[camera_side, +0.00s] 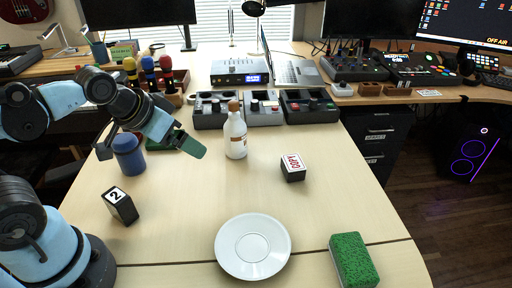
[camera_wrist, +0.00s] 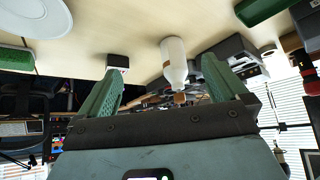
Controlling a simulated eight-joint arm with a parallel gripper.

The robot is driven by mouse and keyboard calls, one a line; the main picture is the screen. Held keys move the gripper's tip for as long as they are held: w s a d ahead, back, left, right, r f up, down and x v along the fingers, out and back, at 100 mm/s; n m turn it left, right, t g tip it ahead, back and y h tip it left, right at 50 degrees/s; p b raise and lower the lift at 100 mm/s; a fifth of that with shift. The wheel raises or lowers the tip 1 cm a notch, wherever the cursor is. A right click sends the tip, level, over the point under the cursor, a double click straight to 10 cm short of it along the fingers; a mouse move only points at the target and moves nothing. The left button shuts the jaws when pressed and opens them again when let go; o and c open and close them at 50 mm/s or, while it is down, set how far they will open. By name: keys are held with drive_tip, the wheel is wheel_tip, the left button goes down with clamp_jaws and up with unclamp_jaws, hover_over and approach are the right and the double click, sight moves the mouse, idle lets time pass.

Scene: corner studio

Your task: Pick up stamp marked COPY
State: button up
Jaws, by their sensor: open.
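The stamp marked COPY (camera_side: 293,167) is a small black block with a white top and red lettering. It stands on the light wooden table, right of the white bottle (camera_side: 235,137) and behind the white plate (camera_side: 253,246). In the wrist view a small dark block with a pale face (camera_wrist: 118,61), apparently this stamp, shows near the left fingertip; its lettering cannot be read there. My gripper (camera_side: 192,147), with green fingers, is above the table, left of the bottle and well apart from the stamp. In the wrist view its fingers (camera_wrist: 161,72) are spread with nothing held.
A black block marked 2 (camera_side: 120,206) stands at left, a green sponge (camera_side: 353,260) at front right. A blue jar (camera_side: 129,154) is beside my arm. Boxes with knobs (camera_side: 264,108) line the back. Table around the stamp is clear, except the bottle at left.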

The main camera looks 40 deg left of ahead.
drive_tip(key=shift+w, duration=0.1)
drive_tip(key=m+t+h, duration=0.2)
drive_tip(key=m+h, duration=0.7)
approach(292, 162)
drive_tip(key=x, duration=0.9)
drive_tip(key=shift+a, duration=0.1)
drive_tip(key=c, duration=1.1)
